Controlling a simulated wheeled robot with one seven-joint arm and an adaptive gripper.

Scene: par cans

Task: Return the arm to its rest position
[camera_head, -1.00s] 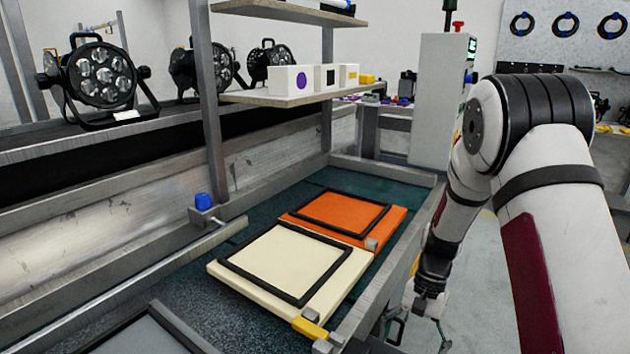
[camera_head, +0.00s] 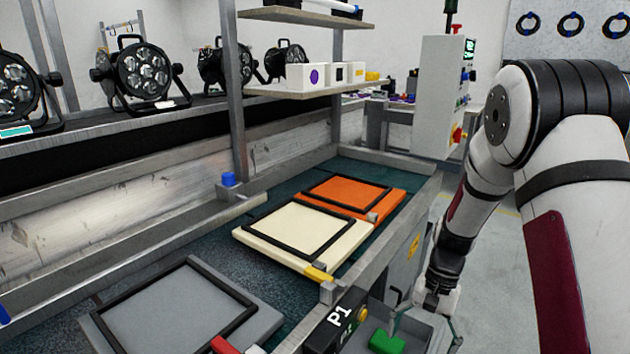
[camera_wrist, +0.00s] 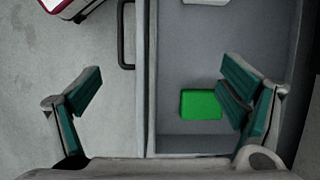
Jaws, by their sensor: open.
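My gripper (camera_wrist: 160,92) is open and empty, with its two green-padded fingers spread wide in the wrist view. It points down over the left wall of a grey bin (camera_wrist: 185,50). A green block (camera_wrist: 201,104) lies on the bin floor beside the right finger, apart from the left one. In the head view my gripper (camera_head: 425,328) hangs low at the right, partly cut off by the bottom edge, near the green block (camera_head: 387,342). My arm is bent, its elbow high at the right.
A bench holds a grey frame (camera_head: 185,305), a cream frame (camera_head: 300,232) and an orange frame (camera_head: 350,193). A box marked P1 (camera_head: 340,318) is on its near side. Par cans (camera_head: 148,72) stand on the left rail. A control cabinet (camera_head: 440,95) stands behind. Grey floor is open at right.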

